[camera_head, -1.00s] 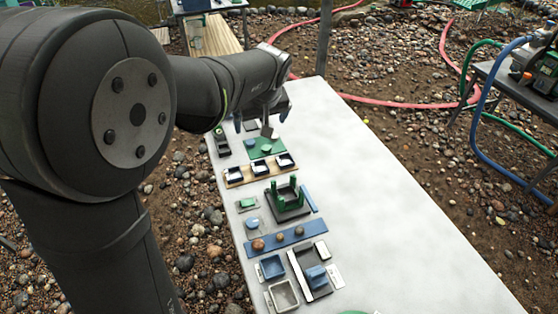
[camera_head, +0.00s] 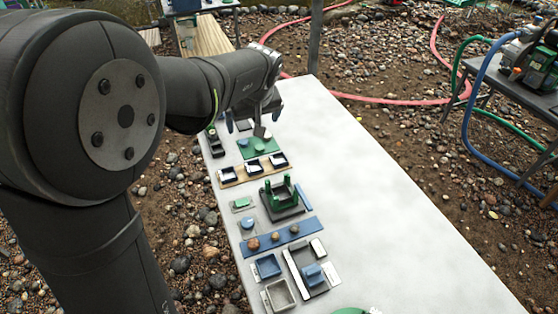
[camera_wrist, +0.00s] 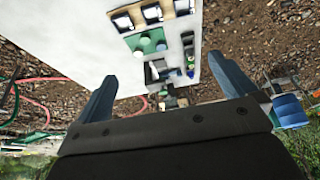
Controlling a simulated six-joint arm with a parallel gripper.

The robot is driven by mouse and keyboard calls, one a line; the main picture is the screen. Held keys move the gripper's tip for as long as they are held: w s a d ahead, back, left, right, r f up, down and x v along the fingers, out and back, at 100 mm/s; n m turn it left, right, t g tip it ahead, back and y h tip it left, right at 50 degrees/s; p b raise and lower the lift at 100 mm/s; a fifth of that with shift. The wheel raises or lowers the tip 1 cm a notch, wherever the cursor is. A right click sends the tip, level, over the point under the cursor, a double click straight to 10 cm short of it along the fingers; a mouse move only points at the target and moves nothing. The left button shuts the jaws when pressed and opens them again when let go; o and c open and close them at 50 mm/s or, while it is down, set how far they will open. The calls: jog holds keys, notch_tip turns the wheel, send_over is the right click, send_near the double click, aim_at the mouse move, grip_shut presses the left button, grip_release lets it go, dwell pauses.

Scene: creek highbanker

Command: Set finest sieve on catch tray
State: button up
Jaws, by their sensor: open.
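Three small dark-framed square pieces, which look like the sieves, sit in a row on a wooden strip: left (camera_head: 227,174), middle (camera_head: 255,165), right (camera_head: 279,160). They also show at the top of the wrist view, one of them in the middle (camera_wrist: 152,13). I cannot tell which mesh is finest. A blue square tray (camera_head: 267,266) and a grey square tray (camera_head: 281,295) lie at the near end; I cannot tell which is the catch tray. My gripper (camera_head: 253,115) is open and empty above the table's far end, its blue fingers apart in the wrist view (camera_wrist: 165,88).
A green mat (camera_head: 259,149) with round pieces lies beyond the strip. The right of the white table (camera_head: 380,210) is clear.

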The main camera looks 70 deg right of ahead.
jog(key=shift+d+f, duration=0.1)
jog(key=c, duration=0.5)
jog(key=d+f+n, duration=0.3)
jog(key=d+f+n+g+y, duration=0.1)
jog(key=d+f+n, duration=0.2)
jog(key=d, duration=0.1)
jog(key=w+d+f+n, duration=0.1)
jog(key=d+f+n, duration=0.1)
jog(key=d+n, duration=0.1)
jog(key=shift+d+f+y, duration=0.4)
jog(key=shift+d, duration=0.15)
jog(key=shift+c, duration=1.1)
jog(key=n+g+y, duration=0.1)
jog(key=n+g, duration=0.1)
jog(key=n, duration=0.7)
send_over(279, 161)
notch_tip(279, 161, down, 12)
jog(key=shift+f, duration=4.75)
